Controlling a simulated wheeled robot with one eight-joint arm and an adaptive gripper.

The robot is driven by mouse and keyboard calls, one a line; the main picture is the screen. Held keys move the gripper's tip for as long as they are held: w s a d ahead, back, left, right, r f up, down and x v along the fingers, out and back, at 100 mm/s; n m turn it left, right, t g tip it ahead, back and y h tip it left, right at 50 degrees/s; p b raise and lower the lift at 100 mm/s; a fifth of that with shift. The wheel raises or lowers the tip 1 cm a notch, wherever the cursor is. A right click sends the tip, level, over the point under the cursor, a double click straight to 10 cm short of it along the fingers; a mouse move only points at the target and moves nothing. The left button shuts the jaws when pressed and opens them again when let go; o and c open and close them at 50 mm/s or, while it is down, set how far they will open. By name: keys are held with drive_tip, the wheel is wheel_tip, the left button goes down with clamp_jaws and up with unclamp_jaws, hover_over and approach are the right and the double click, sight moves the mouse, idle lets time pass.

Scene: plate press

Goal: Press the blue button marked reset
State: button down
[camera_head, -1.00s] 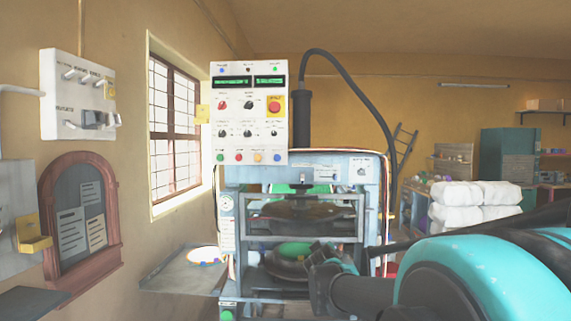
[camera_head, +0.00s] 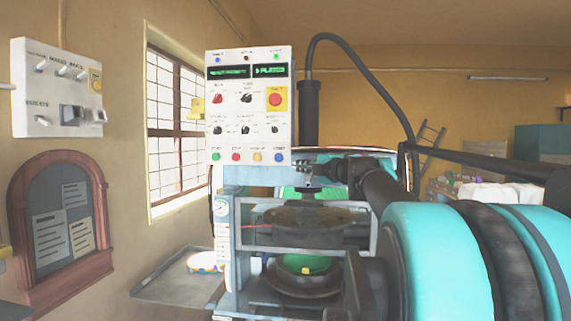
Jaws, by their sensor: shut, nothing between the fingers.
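The white control panel (camera_head: 249,108) stands upright above the press (camera_head: 303,235). Along its bottom edge is a row of buttons: green, red, yellow and, at the right end, the blue button (camera_head: 278,157). The labels above them are too small to read surely. My gripper (camera_head: 308,171) is in front of the press, just right of and slightly below the blue button, and is shut and empty. It looks apart from the button, though depth is hard to judge. My arm reaches in from the right and hides the right part of the press.
A red stop button on a yellow plate (camera_head: 275,99) and several knobs sit higher on the panel. A black hose (camera_head: 360,69) arches behind it. A grey side tray (camera_head: 178,283) is at the lower left. A switch box (camera_head: 58,88) hangs on the left wall.

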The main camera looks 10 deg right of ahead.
drive_tip(key=shift+w, duration=0.1)
approach(279, 158)
drive_tip(key=w+a+f, duration=0.1)
drive_tip(key=w+a, duration=0.3)
drive_tip(key=shift+w+d+f, duration=0.2)
drive_tip(key=shift+w, duration=0.5)
drive_tip(key=shift+w, duration=0.1)
